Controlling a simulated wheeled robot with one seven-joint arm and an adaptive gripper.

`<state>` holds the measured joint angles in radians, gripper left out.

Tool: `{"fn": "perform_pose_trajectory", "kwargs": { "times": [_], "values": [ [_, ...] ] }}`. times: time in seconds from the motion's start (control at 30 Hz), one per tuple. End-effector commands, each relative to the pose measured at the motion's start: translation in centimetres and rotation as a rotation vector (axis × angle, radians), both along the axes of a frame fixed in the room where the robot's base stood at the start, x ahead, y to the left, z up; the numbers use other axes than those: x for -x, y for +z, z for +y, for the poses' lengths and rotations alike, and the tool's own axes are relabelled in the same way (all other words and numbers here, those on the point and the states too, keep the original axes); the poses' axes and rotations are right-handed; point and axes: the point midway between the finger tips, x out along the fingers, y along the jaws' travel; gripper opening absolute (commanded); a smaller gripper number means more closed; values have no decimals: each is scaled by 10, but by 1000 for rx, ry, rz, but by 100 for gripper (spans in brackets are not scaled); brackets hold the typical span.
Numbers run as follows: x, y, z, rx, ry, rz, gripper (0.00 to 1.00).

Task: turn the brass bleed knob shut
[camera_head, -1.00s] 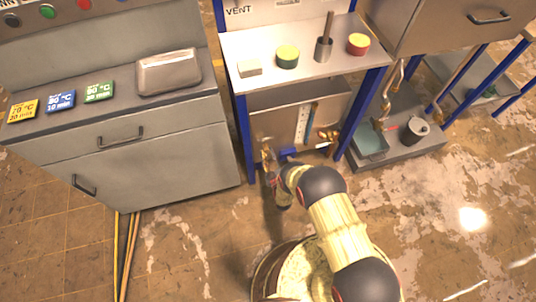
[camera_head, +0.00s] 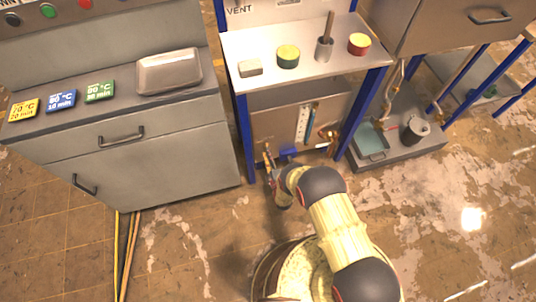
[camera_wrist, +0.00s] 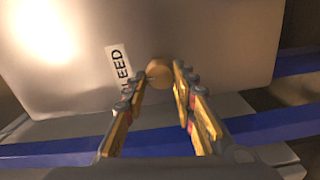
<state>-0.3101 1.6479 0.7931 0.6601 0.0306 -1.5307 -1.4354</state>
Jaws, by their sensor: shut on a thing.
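The brass bleed knob (camera_wrist: 158,73) is a small round knob on a pale metal panel, just right of a white label ending in "LEED" in the wrist view. My gripper (camera_wrist: 159,79) has its two fingers on either side of the knob, shut on it. The knob's front shows between the fingertips; its sides are partly covered by them. In the head view my gripper (camera_head: 268,157) is low at the left of the bench's lower panel, beside the blue leg. The knob cannot be made out there.
A blue-framed bench (camera_head: 305,45) stands over the panel (camera_head: 275,122). Other brass fittings (camera_head: 330,137) sit to the right on it. A blue rail (camera_wrist: 65,150) runs below the knob. A grey cabinet (camera_head: 150,165) stands left. Floor in front is open.

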Motion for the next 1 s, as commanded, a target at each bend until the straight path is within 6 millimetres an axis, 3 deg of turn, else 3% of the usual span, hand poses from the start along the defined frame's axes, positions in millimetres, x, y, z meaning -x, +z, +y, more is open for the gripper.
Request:
{"fn": "perform_pose_trajectory", "kwargs": {
  "times": [0.33,0.87,0.9,1.0],
  "values": [
    [1,-1,1,126,2,-35,1],
    [1,-2,1,148,2,-40,2],
    [1,-2,1,148,2,-40,28],
    [1,-1,1,147,2,-40,34]
  ]
}}
